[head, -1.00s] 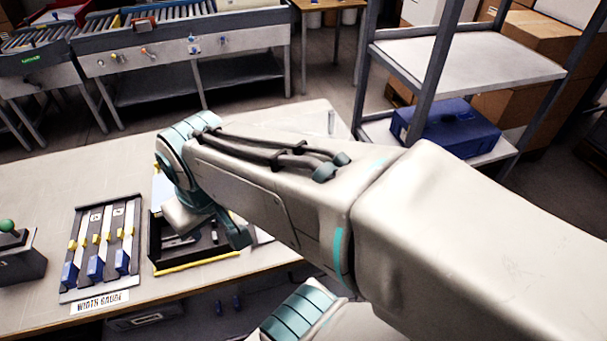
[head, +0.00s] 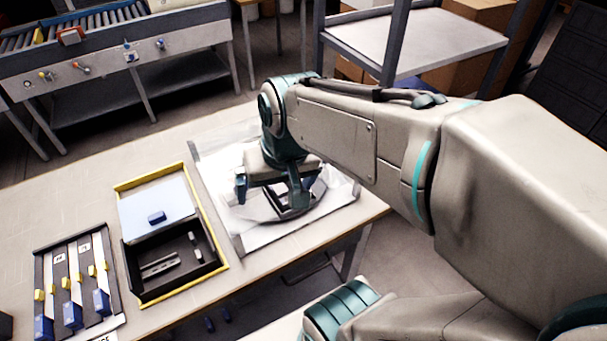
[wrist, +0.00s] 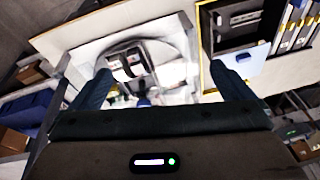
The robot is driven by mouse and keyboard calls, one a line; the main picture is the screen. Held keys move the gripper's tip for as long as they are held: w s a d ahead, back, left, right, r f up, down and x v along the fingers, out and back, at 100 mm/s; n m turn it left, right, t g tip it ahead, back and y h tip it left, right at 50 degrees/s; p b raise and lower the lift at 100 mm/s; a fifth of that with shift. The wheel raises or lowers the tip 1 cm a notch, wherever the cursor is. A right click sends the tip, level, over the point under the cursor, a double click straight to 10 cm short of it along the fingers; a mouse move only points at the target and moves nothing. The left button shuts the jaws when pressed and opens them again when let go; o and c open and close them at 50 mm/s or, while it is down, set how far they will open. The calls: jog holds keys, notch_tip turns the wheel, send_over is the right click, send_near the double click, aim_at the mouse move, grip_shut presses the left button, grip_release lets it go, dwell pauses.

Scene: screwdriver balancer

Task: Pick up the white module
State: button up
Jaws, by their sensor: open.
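My gripper (head: 269,196) is open and empty above a grey-white tray (head: 224,226) on the table. In the wrist view its two fingers (wrist: 162,72) are spread wide over that tray.
A black, yellow-edged box (head: 218,262) with a white panel and blue block (head: 157,217) stands left of the tray. A slotted rack (head: 108,240) with blue and yellow pieces is further left. A metal shelf (head: 430,40) stands behind.

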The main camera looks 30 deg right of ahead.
jog(key=w+d+f+m+g+b, duration=0.1)
jog(key=w+d+f+m, duration=0.45)
jog(key=w+m, duration=0.25)
jog(key=w+d+f+m+g+b, duration=0.2)
jog(key=w+d+f+m, duration=0.2)
jog(key=w+d+m, duration=0.4)
jog(key=shift+n+h, duration=0.3)
jog(key=shift+h, duration=0.1)
jog(key=f, duration=0.6)
jog(key=shift+w+a+f, duration=0.35)
jog(key=shift+w+f, duration=0.05)
jog(key=shift+w+d+f, duration=0.1)
jog(key=shift+w+f, duration=0.05)
jog(key=shift+f, duration=1.35)
jog(key=shift+w+d+f, duration=0.1)
jog(key=shift+w+f, duration=0.05)
jog(key=shift+f, duration=1.35)
jog(key=c, duration=1.1)
